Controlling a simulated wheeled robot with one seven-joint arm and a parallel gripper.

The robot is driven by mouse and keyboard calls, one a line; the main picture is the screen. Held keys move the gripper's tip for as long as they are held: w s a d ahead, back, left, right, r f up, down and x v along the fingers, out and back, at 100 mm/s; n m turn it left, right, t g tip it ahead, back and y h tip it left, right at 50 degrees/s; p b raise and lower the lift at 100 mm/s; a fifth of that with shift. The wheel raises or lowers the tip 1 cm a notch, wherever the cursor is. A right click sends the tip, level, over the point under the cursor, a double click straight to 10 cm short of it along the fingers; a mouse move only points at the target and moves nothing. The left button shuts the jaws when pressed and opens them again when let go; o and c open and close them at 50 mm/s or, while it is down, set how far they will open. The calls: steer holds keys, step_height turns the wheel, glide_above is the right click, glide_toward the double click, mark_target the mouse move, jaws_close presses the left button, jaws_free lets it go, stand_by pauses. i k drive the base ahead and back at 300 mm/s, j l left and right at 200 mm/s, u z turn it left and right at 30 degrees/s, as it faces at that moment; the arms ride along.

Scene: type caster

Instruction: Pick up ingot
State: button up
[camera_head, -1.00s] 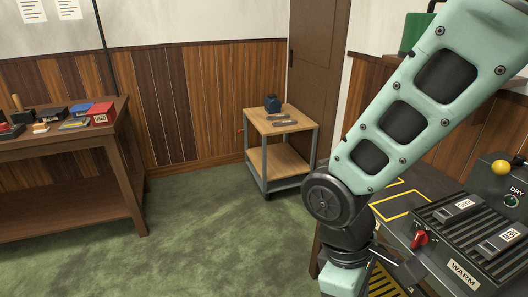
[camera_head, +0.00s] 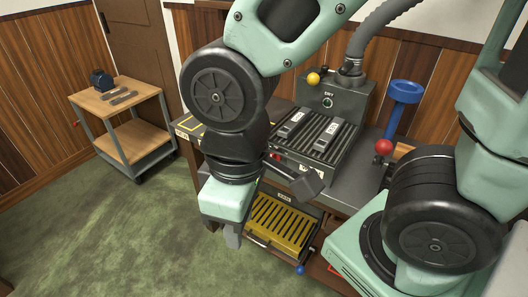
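Two grey bars with white labels, which look like ingots, lie side by side on a dark ribbed rack (camera_head: 345,150): a left ingot (camera_head: 290,128) and a right ingot (camera_head: 317,137). My gripper (camera_head: 232,238) hangs pointing down in front of the bench, to the left of a yellow slatted tray. It is apart from the ingots, nearer to me and lower in the picture. Only a small part of its grey fingers shows below the green wrist housing, so its opening is hidden. I see nothing held in it.
A dryer box (camera_head: 330,103) with a yellow ball knob stands behind the rack. A blue funnel-like post (camera_head: 403,97) and red knob (camera_head: 383,147) are to its right. The yellow slatted tray (camera_head: 283,225) sits below. A wooden cart (camera_head: 140,97) stands left. Green floor is clear.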

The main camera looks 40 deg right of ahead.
mark_target(288, 129)
steer(key=z, duration=0.9)
steer(key=i+j+u, duration=0.3)
steer(key=i+j, duration=0.1)
steer(key=j, duration=0.05)
